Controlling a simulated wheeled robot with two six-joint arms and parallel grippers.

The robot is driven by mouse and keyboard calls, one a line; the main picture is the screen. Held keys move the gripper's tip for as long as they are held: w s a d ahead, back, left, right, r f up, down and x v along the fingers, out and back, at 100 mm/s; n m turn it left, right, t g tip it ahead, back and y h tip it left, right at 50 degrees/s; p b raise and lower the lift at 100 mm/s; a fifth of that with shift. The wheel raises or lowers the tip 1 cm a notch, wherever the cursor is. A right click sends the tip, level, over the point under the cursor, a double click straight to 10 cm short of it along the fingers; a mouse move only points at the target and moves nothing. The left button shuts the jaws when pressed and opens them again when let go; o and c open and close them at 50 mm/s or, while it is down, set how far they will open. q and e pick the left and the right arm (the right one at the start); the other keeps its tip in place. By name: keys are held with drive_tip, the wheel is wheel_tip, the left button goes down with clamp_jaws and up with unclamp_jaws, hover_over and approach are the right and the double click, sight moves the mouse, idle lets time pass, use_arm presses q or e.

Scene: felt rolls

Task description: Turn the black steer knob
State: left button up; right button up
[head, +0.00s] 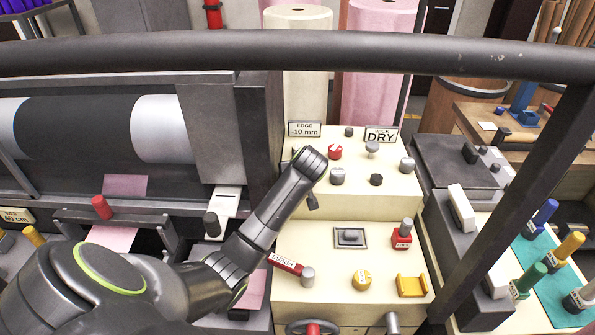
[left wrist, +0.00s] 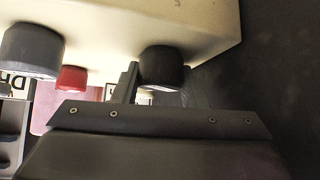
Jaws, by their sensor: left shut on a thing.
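The black steer knob (left wrist: 161,66) stands on the cream panel near its edge in the left wrist view, which is upside down. My left gripper (head: 312,201) reaches over the left end of the panel in the head view, where my arm hides this knob. In the left wrist view, one thin dark finger stands against the side of the black knob, and the gripper is shut on it. The other finger is mostly hidden. My right gripper is in neither view.
A red knob (head: 335,152) and a grey knob (head: 337,176) stand close to the right of my gripper. Another black knob (head: 376,180) stands further right. A dark bar (head: 300,52) crosses the top. The lower panel (head: 330,258) holds more controls.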

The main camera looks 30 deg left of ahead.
use_arm(q)
drive_tip(key=o, duration=1)
drive_tip(key=shift+c, duration=0.2)
drive_tip(key=v, duration=1.7)
drive_tip(key=shift+s+d, duration=0.15)
drive_tip(key=shift+r, duration=0.1)
